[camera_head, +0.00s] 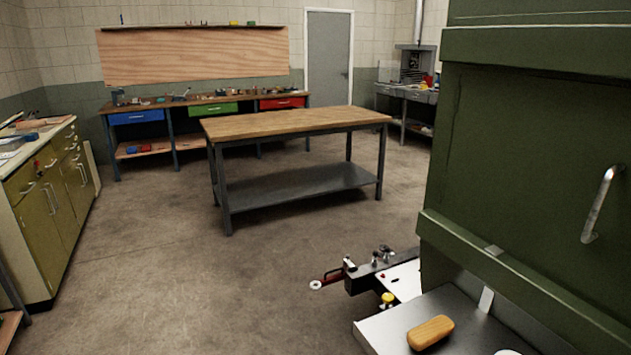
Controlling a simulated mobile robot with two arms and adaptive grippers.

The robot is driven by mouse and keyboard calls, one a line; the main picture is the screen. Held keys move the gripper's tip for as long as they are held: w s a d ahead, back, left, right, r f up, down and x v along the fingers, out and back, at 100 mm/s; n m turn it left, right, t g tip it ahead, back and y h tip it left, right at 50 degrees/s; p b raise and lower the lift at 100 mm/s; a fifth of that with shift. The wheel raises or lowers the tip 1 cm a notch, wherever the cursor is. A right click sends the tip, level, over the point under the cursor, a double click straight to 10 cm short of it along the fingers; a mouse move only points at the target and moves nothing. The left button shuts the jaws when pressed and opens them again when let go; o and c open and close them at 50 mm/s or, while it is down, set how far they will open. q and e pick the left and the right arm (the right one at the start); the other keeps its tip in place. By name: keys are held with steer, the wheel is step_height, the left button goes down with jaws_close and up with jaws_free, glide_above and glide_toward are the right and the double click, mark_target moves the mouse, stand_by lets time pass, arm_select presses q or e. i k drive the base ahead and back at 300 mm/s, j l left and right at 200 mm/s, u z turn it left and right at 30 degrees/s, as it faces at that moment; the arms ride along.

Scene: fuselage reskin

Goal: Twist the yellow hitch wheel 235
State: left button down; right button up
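The yellow hitch wheel (387,299) shows as a small yellow knob at the lower right, beside the trailer hitch (362,278). The hitch is a dark bar with metal fittings, and it points left from the green cabinet-like body. A red handle (333,275) and a small white ring (315,285) are at the hitch's left end. The lower part of the yellow wheel is partly hidden by the grey metal shelf in front of it. Neither of my grippers is in view.
A large green body (530,170) with a metal handle (601,204) fills the right side. A tan block (430,333) lies on the grey metal shelf (385,333). A wooden-topped workbench (295,122) stands mid-room. Olive cabinets (45,205) line the left. The floor between is clear.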

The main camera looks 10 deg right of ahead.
mark_target(388, 298)
steer(key=i+j+z, duration=0.25)
steer(key=i+z, duration=0.25)
steer(key=i+j+z, duration=0.3)
steer(key=j+z, duration=0.15)
steer(key=i+j+z, duration=0.3)
steer(key=j+z, duration=0.2)
